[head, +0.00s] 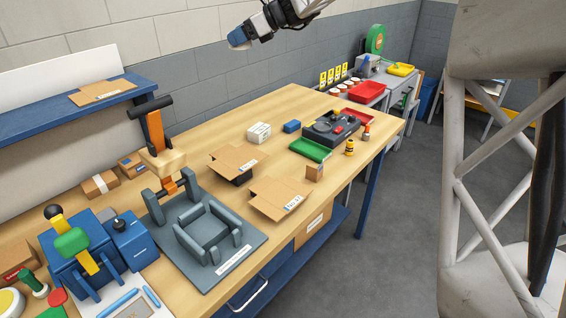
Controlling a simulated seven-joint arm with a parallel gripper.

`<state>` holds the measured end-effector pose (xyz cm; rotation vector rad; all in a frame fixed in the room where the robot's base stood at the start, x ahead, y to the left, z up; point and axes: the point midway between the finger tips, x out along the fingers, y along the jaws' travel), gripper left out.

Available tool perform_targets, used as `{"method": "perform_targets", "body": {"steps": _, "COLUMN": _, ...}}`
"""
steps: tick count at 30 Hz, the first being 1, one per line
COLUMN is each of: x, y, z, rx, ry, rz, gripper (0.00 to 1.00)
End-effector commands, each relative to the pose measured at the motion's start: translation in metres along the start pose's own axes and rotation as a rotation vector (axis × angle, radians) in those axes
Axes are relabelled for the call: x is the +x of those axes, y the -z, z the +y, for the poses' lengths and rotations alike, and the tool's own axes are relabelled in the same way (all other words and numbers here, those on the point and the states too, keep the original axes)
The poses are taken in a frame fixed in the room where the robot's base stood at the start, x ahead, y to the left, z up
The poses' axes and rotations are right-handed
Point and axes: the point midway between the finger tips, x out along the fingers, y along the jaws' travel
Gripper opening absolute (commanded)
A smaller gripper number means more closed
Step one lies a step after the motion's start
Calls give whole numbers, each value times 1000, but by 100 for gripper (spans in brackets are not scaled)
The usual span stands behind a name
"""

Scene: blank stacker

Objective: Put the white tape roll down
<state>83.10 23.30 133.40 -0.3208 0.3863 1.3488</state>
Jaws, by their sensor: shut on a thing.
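My gripper (246,36) is high up at the top of the head view, above and beyond the workbench and well clear of it. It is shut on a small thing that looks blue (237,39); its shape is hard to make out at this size. I cannot make out a white tape roll in the gripper. The wooden workbench (285,105) runs from the lower left to the back right. Several small round whitish things (335,92) stand near its far end; I cannot tell what they are.
A grey fixture (205,232) and a blue device (80,265) stand at the front left. Bare wood lies toward the back edge.

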Motion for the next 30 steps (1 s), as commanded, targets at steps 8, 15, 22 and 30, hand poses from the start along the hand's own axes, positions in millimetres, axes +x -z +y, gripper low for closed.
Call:
{"method": "perform_targets", "body": {"steps": 8, "x": -60, "y": 30, "z": -27, "rx": 4, "ry": 3, "rz": -8, "gripper": 43}}
{"method": "perform_targets", "body": {"steps": 15, "x": -96, "y": 47, "z": -39, "rx": 4, "ry": 3, "rz": -13, "gripper": 43}}
{"method": "perform_targets", "body": {"steps": 22, "x": -86, "y": 85, "z": -41, "rx": 7, "ry": -1, "rz": -13, "gripper": 43}}
{"method": "perform_targets", "body": {"steps": 30, "x": -49, "y": 158, "z": -40, "rx": 8, "ry": -1, "rz": -13, "gripper": 43}}
